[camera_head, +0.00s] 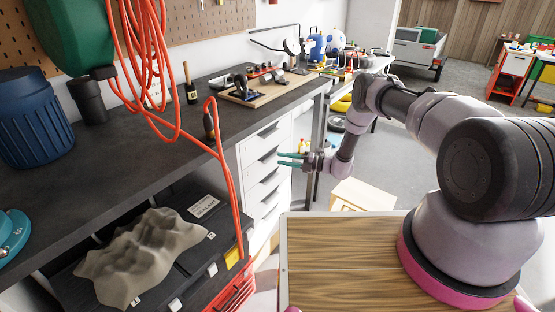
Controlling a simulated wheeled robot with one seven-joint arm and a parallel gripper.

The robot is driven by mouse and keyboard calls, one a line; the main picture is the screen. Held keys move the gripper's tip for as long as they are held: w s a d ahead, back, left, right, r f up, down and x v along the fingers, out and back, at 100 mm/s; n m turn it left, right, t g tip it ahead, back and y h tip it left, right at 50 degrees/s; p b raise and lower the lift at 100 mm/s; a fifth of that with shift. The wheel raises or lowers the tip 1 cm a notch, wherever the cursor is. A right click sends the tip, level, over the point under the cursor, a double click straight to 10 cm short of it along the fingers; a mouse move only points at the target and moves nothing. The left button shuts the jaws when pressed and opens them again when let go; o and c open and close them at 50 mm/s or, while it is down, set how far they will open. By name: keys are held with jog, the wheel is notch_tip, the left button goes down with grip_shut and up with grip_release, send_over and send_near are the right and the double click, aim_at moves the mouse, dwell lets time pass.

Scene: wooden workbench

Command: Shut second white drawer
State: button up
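A white drawer unit (245,158) stands under the dark workbench, its stacked fronts facing right, each with a dark handle slot. The second white drawer (256,170) is below the top one. Any gap at its front is too small to tell. My gripper (281,158) has teal fingers pointing left toward the drawer fronts, at about the second drawer's height. The fingers are apart with nothing seen between them. They overlap the drawers' right edge in the picture; whether they touch is unclear.
The dark workbench (150,125) runs above the drawers. An orange cable (222,165) hangs in front of its edge. Black cases with a grey cloth (140,255) and a red toolbox (232,290) sit lower left. A light wooden box (362,195) stands on the floor right of my gripper.

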jog(key=v, duration=0.7)
jog(key=shift+d, duration=0.15)
notch_tip(320, 180, up, 21)
jog(key=w+n+g+h, duration=0.15)
jog(key=n+g, duration=0.35)
jog(key=n, duration=0.5)
jog(key=s+d+r+n+h, duration=0.15)
jog(key=s+r+n, duration=0.25)
jog(key=r, duration=0.5)
jog(key=s+d+r+n+h, duration=0.1)
jog(key=s+r+n+h, duration=0.25)
jog(key=r, duration=0.55)
jog(key=s+d+r+n+t+h, duration=0.1)
jog(key=s+d+r+n+h, duration=0.15)
jog(key=s+r+n, duration=0.35)
jog(key=s+d+r+n+t+h, duration=0.1)
jog(key=s+d+r+n+h, duration=0.15)
jog(key=s+r, duration=0.5)
jog(key=s+d+r+n+t+h, duration=0.2)
jog(key=s+d+n+t, duration=0.1)
jog(key=s, duration=0.5)
jog(key=s+d+r+n+t+h, duration=0.2)
jog(key=s+d+n, duration=0.3)
jog(key=s, duration=0.3)
jog(key=shift+r+t, duration=0.25)
jog(key=shift+t, duration=0.15)
